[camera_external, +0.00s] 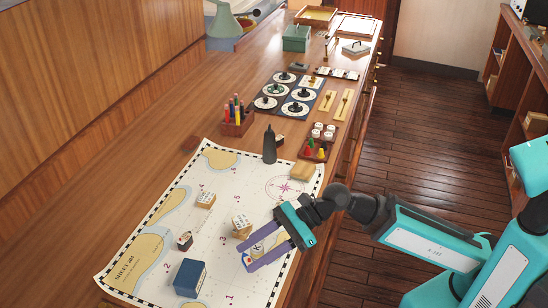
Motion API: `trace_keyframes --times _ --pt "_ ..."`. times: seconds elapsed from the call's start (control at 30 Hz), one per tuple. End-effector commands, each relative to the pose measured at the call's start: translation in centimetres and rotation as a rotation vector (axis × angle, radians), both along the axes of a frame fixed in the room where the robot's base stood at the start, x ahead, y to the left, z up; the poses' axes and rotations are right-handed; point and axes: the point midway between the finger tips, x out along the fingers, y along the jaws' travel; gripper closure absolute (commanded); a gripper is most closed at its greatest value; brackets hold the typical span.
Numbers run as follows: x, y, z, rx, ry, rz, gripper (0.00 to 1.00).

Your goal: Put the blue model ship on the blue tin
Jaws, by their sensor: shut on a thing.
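The blue tin (188,279) is a dark blue box standing on the chart at the lower left. My gripper (248,259) has two purple fingers reaching down-left over the chart, to the right of the tin. It is shut on a small blue, white and red thing (246,261), which looks like the blue model ship. The fingers hide much of it, and I cannot tell whether it touches the chart. The ship and the tin are apart.
A pencil holder (237,122) and a red tray (313,152) stand farther back. The chart is bare between gripper and tin.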

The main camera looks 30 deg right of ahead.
Motion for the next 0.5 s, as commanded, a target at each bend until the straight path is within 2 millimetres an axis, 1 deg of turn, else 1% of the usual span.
trace_keyframes --times 0.2,0.5 --pt "0.2 0.4 0.4 0.0 0.001 0.002 0.78" --pt "0.5 1.2 0.4 -0.001 0.002 0.004 0.78"
